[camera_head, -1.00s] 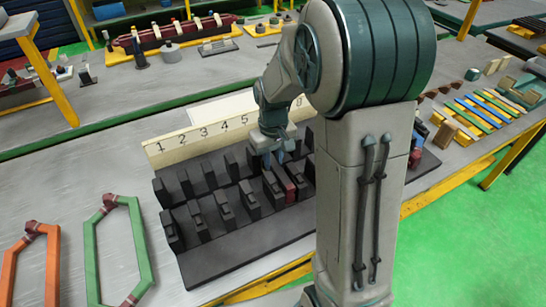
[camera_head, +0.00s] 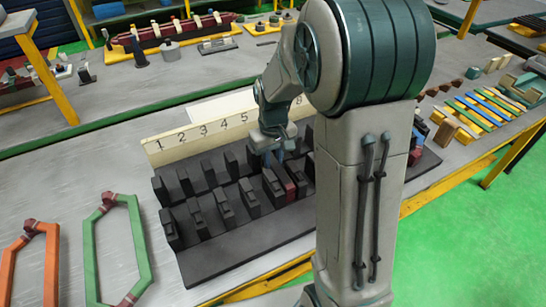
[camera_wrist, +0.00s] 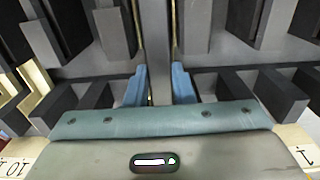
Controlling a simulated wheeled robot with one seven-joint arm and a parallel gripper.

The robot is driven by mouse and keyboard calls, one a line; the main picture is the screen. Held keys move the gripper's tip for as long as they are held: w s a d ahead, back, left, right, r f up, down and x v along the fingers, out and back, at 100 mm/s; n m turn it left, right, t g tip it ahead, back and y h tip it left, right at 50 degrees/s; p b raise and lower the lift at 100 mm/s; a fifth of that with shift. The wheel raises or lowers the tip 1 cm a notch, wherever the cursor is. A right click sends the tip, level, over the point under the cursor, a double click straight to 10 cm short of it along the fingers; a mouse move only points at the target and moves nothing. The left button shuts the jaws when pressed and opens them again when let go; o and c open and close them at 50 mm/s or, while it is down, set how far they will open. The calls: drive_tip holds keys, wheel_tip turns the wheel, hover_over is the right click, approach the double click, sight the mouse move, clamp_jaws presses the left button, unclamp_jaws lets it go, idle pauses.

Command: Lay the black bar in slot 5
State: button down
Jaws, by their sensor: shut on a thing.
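The slotted black rack (camera_head: 250,240) lies on the table, with a numbered strip (camera_head: 200,132) along its back edge. My gripper (camera_head: 274,157) is low over the back row of the rack's blocks, near the marks 5 and 6. In the wrist view its two blue fingertips (camera_wrist: 160,86) are shut on a long dark grey bar, the black bar (camera_wrist: 158,45), which runs away from me between the rack's blocks. Its far end is out of frame. In the head view my arm hides the bar, and I cannot tell which slot is below it or whether it touches the slot floor.
A dark red piece (camera_head: 292,190) sits among the front blocks, close to my gripper. A green hexagonal coil (camera_head: 88,250) and an orange one (camera_head: 52,265) lie to the left. Coloured strips (camera_head: 480,110) lie at the right. Upright blocks stand close on both sides of the bar.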

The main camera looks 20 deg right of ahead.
sight(273, 161)
drive_tip(key=shift+f, duration=0.35)
idle(0.3)
drive_tip(key=c, duration=1.2)
unclamp_jaws()
drive_tip(key=shift+o, duration=0.2)
drive_tip(key=shift+r, duration=0.15)
drive_tip(key=shift+r+p, duration=0.35)
drive_tip(key=shift+r, duration=0.3)
drive_tip(key=shift+r, duration=0.1)
drive_tip(key=shift+r+p, duration=2.75)
drive_tip(key=shift+r, duration=0.95)
